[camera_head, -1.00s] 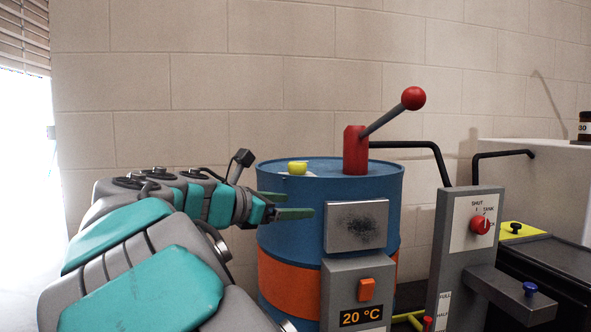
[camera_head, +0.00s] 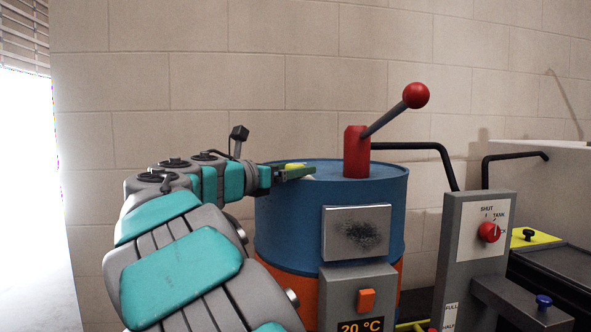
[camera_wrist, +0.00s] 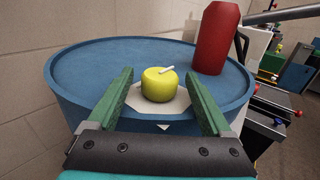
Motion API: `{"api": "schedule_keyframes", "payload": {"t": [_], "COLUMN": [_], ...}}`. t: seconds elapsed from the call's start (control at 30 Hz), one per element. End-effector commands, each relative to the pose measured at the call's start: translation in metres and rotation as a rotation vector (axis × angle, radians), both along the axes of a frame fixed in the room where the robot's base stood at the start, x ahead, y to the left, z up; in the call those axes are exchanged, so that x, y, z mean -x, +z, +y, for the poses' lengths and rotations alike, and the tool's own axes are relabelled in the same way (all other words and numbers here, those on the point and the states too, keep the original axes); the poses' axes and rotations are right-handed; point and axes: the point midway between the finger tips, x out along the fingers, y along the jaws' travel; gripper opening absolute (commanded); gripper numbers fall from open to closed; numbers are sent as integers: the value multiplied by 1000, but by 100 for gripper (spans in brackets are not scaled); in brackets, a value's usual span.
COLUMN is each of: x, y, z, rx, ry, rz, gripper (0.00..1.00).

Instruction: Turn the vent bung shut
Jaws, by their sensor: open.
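The yellow vent bung (camera_wrist: 159,85) sits on a pale plate (camera_wrist: 178,104) on top of the blue drum (camera_wrist: 90,77), near its rim. A short white bar lies across the bung's top. In the head view the bung (camera_head: 294,166) is mostly hidden behind my fingers. My gripper (camera_wrist: 160,92) is open, with one green finger on each side of the bung in the wrist view. It shows level with the drum top in the head view (camera_head: 296,172). I cannot tell whether the fingertips reach fully around the bung; gaps show on both sides.
A red pump post (camera_head: 356,152) with a red-knobbed lever (camera_head: 415,95) stands on the drum, right of the bung. A grey panel with a red selector knob (camera_head: 489,232) stands at the right. The block wall is behind.

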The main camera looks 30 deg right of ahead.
Motion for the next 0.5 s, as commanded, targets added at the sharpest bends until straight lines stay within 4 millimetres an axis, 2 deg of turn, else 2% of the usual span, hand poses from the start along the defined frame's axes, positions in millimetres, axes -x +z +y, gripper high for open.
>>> {"api": "schedule_keyframes", "payload": {"t": [0.13,0.4,0.5], "x": [-3,-4,-4], "y": [0,0,0], "z": [-10,-12,-11], "rx": [1,0,0], "ry": [-1,0,0], "rz": [0,0,0], "gripper": [84,84,75]}}
